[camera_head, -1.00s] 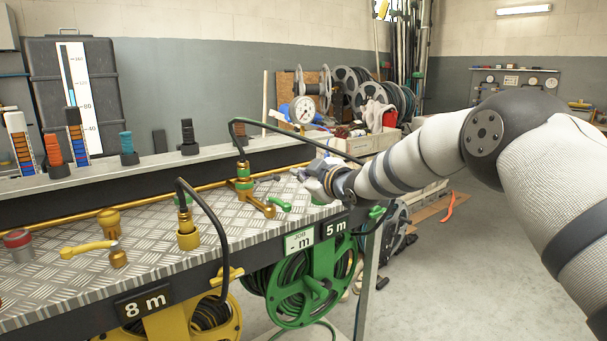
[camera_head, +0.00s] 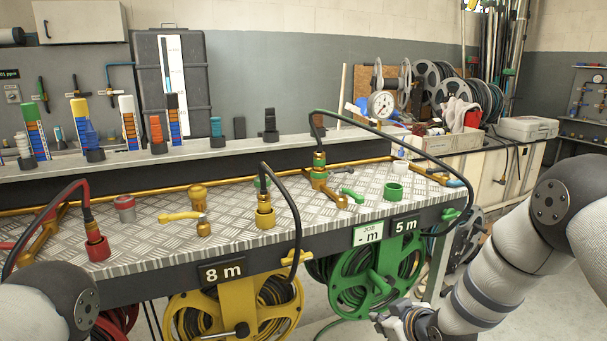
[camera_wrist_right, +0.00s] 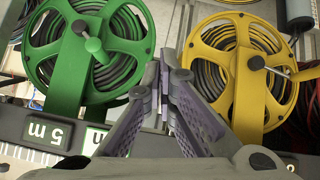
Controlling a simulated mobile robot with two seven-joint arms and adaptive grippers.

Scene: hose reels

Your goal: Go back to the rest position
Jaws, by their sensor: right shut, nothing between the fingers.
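My right gripper (camera_head: 392,324) hangs low in front of the bench, beside the green hose reel (camera_head: 368,282). In the right wrist view its fingers (camera_wrist_right: 165,65) are closed together with nothing between them. That view shows the green reel (camera_wrist_right: 92,50) to the left of the fingers and the yellow reel (camera_wrist_right: 240,75) to the right. In the head view, a dark joint of my left arm (camera_head: 62,300) shows at the bottom left; my left gripper is out of the picture.
The bench's metal top (camera_head: 232,225) carries a red fitting (camera_head: 97,247), a yellow fitting (camera_head: 265,215) and green fittings with black hoses. The yellow reel (camera_head: 235,312) hangs below the 8 m sign. Open floor lies right of the bench.

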